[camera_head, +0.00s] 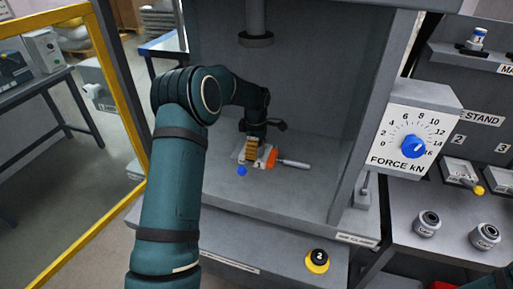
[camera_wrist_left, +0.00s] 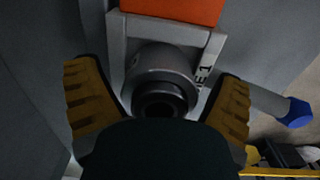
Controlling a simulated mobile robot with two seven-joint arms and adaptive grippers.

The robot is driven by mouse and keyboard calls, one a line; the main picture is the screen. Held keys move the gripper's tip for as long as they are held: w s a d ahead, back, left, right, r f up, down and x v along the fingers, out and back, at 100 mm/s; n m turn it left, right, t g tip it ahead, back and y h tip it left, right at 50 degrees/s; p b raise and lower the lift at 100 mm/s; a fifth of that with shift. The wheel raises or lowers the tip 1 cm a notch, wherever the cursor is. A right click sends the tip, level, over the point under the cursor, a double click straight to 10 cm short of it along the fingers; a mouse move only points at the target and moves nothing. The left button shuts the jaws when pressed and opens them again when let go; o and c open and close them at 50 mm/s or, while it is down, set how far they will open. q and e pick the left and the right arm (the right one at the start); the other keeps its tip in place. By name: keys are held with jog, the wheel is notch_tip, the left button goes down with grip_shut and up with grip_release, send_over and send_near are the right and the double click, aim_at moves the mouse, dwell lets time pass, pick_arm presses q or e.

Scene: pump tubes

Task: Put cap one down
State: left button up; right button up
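My left gripper (camera_head: 251,148) reaches down inside the press chamber over a small fixture (camera_head: 240,155) with an orange block (camera_head: 271,158). In the left wrist view, the yellow fingers of this gripper (camera_wrist_left: 158,102) stand apart on either side of a grey round piece with a dark bore, likely cap one (camera_wrist_left: 155,70). Gaps show between the piece and both fingers. The piece sits at the fixture, below the orange block (camera_wrist_left: 170,10); its lower side is hidden by my gripper.
A blue-ended handle (camera_wrist_left: 270,105) sticks out beside the fixture. The press ram (camera_head: 256,40) hangs above. Two grey round parts (camera_head: 427,223) (camera_head: 485,236) stand on the right bench. A force dial (camera_head: 413,146) and a black button (camera_head: 317,258) are near.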

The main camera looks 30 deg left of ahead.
pick_arm(q)
notch_tip(320, 180, up, 8)
jog(key=shift+f+p, duration=0.1)
jog(key=shift+p, duration=0.65)
jog(key=shift+a, duration=0.1)
dwell(0.4)
